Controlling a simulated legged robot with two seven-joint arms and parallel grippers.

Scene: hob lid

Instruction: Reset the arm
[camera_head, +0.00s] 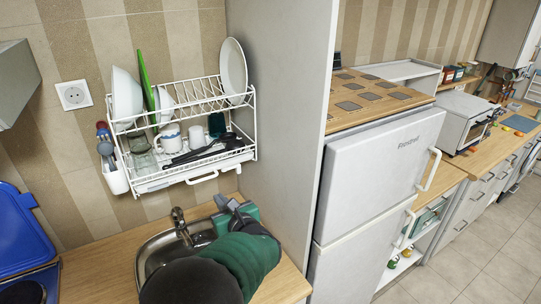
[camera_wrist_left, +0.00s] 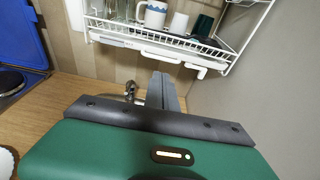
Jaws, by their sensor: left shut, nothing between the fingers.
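My left arm comes up from the bottom of the head view, dark and green. Its gripper (camera_head: 228,204) is over the counter beside the sink, with grey fingers together and nothing between them. In the left wrist view the gripper fingers (camera_wrist_left: 163,91) point toward the wall below the dish rack. A blue lid (camera_head: 24,228) stands raised at the left edge over the hob (camera_head: 32,287). The lid also shows in the left wrist view (camera_wrist_left: 22,38), with part of a dark burner beneath it. My right gripper is not in view.
A white dish rack (camera_head: 190,172) with plates, cups and utensils hangs above the sink (camera_head: 160,250) and tap (camera_head: 179,222). A grey panel (camera_head: 270,110) closes the right side, with a white fridge (camera_head: 375,160) beyond. Some wooden counter (camera_head: 95,275) is bare between hob and sink.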

